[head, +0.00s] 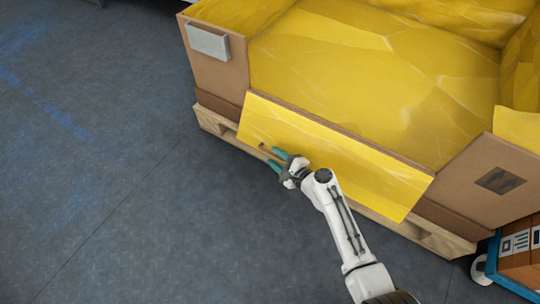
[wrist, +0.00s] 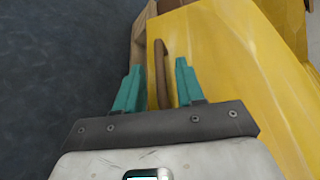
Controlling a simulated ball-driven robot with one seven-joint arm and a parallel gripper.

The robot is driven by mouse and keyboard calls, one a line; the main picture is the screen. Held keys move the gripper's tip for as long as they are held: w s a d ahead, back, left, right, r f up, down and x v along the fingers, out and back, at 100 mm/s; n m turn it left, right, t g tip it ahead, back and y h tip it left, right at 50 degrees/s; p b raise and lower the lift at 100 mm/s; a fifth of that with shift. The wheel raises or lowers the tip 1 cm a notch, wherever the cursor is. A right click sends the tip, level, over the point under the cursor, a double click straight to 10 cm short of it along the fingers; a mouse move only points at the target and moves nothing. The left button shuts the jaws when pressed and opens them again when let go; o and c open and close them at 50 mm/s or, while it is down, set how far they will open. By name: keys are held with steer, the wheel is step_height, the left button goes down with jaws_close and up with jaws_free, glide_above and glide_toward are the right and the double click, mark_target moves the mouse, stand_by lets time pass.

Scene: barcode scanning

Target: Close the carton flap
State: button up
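The large carton (head: 225,75) is brown cardboard with a yellow lining, and it stands on a wooden pallet. Its front flap (head: 335,150) hangs folded down on the outside, yellow side facing out. My gripper (head: 271,158), with teal fingers, is at the flap's lower left part. In the wrist view my gripper (wrist: 157,80) has its fingers spread apart. A brown strip (wrist: 160,75), apparently an edge or slot in the flap (wrist: 225,70), shows between the fingers. I cannot tell whether the fingers touch it.
The wooden pallet (head: 215,122) sticks out under the carton. A blue-framed cart (head: 520,250) with a white wheel stands at the lower right. The grey floor (head: 90,160) on the left is clear.

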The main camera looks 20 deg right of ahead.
mark_target(273, 155)
steer(key=shift+b+x, duration=0.5)
steer(key=shift+x, duration=1.25)
steer(key=shift+c, duration=0.4)
jaws_close()
